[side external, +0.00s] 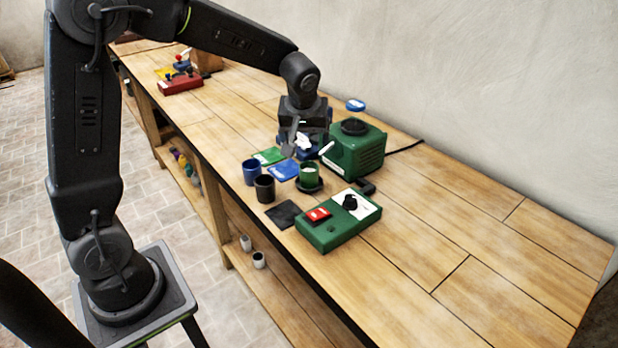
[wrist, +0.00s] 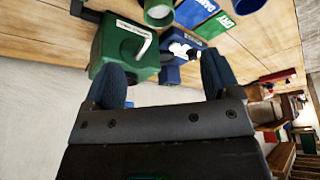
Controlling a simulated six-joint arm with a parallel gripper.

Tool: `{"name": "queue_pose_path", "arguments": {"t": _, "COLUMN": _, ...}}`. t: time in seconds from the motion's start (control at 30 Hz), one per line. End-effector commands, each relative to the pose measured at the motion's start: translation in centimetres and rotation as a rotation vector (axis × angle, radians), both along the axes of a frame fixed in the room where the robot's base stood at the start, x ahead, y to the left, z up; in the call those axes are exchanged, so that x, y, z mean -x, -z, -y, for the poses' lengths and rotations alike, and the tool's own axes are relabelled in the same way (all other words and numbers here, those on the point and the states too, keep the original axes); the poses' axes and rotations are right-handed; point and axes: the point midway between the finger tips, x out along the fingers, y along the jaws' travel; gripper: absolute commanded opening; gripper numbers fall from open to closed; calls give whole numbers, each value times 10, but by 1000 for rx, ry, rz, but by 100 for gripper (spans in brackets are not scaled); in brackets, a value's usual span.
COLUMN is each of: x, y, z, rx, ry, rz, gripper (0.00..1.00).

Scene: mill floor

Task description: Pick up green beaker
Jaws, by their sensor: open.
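In the wrist view the green beaker (wrist: 158,14) is partly cut off by the top edge. My gripper (side external: 297,146) is above the bench, behind and slightly left of the beaker, apart from it. In the wrist view my gripper (wrist: 163,82) shows its two dark fingers spread, with no object held between them.
A green machine (side external: 354,155) stands close behind the beaker, with a small blue device (side external: 310,151) beside it. A blue cup (side external: 251,172) and a black cup (side external: 264,189) stand left. A green control box (side external: 340,226) is in front. The bench's right is clear.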

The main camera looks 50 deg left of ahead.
Motion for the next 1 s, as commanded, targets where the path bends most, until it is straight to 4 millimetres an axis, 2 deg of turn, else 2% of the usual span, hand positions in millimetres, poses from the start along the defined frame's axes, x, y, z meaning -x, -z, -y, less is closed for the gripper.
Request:
{"name": "queue_pose_path", "arguments": {"t": 0.1, "x": -13, "y": 14, "z": -8, "rx": -1, "ry": -49, "rz": -1, "gripper": 82}}
{"name": "queue_pose_path", "arguments": {"t": 0.27, "x": -19, "y": 29, "z": -14, "rx": -3, "ry": -65, "rz": -2, "gripper": 82}}
{"name": "queue_pose_path", "arguments": {"t": 0.6, "x": -33, "y": 86, "z": -32, "rx": -1, "ry": -64, "rz": -3, "gripper": 82}}
{"name": "queue_pose_path", "arguments": {"t": 0.87, "x": -38, "y": 103, "z": -37, "rx": -2, "ry": -61, "rz": -1, "gripper": 82}}
{"name": "queue_pose_path", "arguments": {"t": 1.0, "x": -43, "y": 122, "z": -43, "rx": -1, "ry": -63, "rz": -4, "gripper": 82}}
